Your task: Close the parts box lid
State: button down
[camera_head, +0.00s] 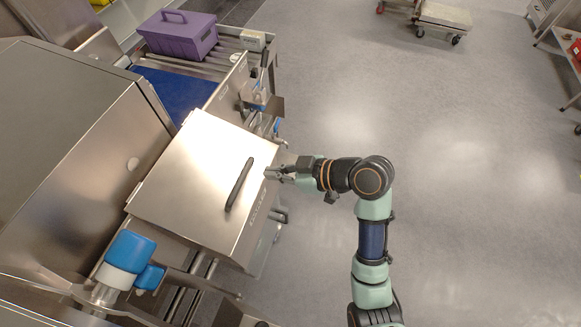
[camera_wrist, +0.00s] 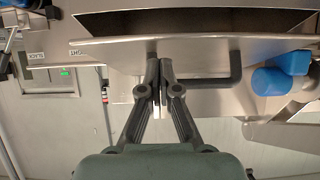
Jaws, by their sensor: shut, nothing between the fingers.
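The parts box lid (camera_head: 190,182) is a broad brushed-metal panel with a black bar handle (camera_head: 239,184) near its front edge. In the wrist view, which looks upside down, the lid edge (camera_wrist: 110,46) crosses near the top, with the handle (camera_wrist: 236,68) beside the fingers. A dark gap (camera_wrist: 200,22) shows between the lid edge and the box body, so the lid looks partly raised. My gripper (camera_head: 269,173) is shut and empty at the lid's front edge, right of the handle; it also shows in the wrist view (camera_wrist: 160,62). I cannot tell whether the fingertips touch the lid.
A large metal housing (camera_head: 75,140) stands left of the lid. Blue knobs (camera_head: 130,252) sit at the lid's near end. A purple case (camera_head: 178,36) rests on rollers beyond the blue belt (camera_head: 180,88). The floor (camera_head: 450,150) to the right is open, with a cart (camera_head: 443,17) far off.

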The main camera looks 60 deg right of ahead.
jog(key=shift+w+f, duration=0.25)
jog(key=shift+f, duration=0.8)
jog(key=f+b, duration=0.1)
jog(key=w+f+b, duration=0.1)
jog(key=f, duration=0.1)
jog(key=shift+a+f, duration=0.1)
jog(key=shift+f, duration=0.1)
